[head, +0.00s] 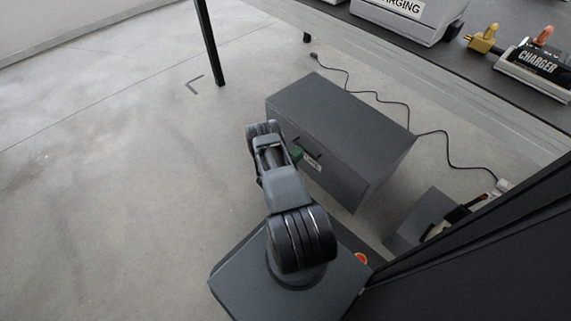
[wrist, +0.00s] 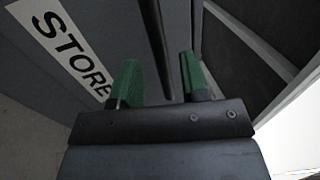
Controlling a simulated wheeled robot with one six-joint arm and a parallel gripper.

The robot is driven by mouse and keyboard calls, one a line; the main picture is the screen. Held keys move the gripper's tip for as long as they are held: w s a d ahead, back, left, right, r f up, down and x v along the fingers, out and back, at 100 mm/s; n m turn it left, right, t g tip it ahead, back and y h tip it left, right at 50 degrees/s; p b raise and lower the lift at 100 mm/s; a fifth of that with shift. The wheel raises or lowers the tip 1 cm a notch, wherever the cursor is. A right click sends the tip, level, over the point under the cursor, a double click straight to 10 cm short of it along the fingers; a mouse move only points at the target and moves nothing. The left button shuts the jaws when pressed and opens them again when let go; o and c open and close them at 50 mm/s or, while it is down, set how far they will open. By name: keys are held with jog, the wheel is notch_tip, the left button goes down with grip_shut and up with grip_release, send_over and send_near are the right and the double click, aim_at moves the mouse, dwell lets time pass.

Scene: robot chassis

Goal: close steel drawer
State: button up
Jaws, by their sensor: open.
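The dark grey steel drawer unit (head: 340,125) stands on the floor right of my arm in the head view. Its front carries a white label (head: 311,162), partly hidden by my arm; the wrist view shows "STORE" on the label (wrist: 66,45). A dark handle bar (wrist: 154,38) runs along the front in the wrist view. My gripper (wrist: 160,80) is open, its green fingertips on either side of the bar; contact cannot be told. In the head view my gripper (head: 296,154) is close to the front, mostly hidden. How far the drawer stands out is unclear.
A table (head: 385,62) with a charger (head: 540,65) stands above and behind the unit; its black leg (head: 208,42) is at upper left. A black cable (head: 385,101) lies behind the unit. The left floor is clear.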

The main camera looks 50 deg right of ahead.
jog(key=p+v, duration=0.1)
jog(key=v, duration=0.9)
jog(key=shift+a, duration=0.15)
jog(key=shift+p, duration=0.3)
